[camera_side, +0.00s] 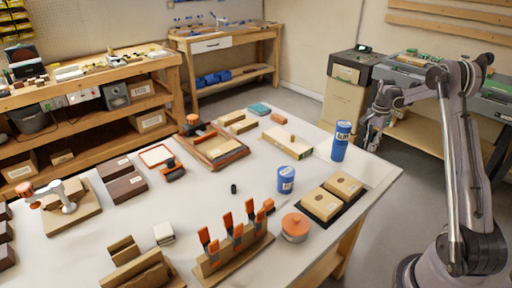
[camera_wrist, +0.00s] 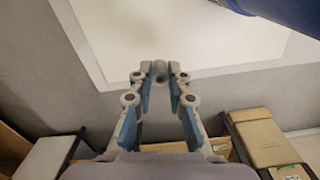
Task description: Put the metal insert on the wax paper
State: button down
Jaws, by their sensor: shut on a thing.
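My gripper (camera_side: 372,132) is beyond the right edge of the white table, past the tall blue can; it also shows in the wrist view (camera_wrist: 160,76). Its fingers are closed together on a small grey rounded piece (camera_wrist: 160,69), which looks like the metal insert, held clear of the table. A flat white sheet with an orange-red border (camera_side: 156,155) lies on the table's left half; it may be the wax paper, but I cannot tell for certain. A small dark cylinder (camera_side: 233,188) stands alone mid-table.
A tall blue can (camera_side: 341,142) stands at the table's right edge near my gripper. A shorter blue can (camera_side: 286,180), an orange-lidded round tub (camera_side: 295,228) and a rack of orange-handled tools (camera_side: 234,246) stand nearer the front.

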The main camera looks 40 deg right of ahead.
jog(key=shift+w+a+f, duration=0.1)
jog(key=shift+w+f, duration=0.25)
jog(key=shift+w, duration=0.05)
jog(key=shift+f, duration=1.9)
jog(key=shift+f, duration=0.1)
jog(key=c, duration=1.3)
grip_release()
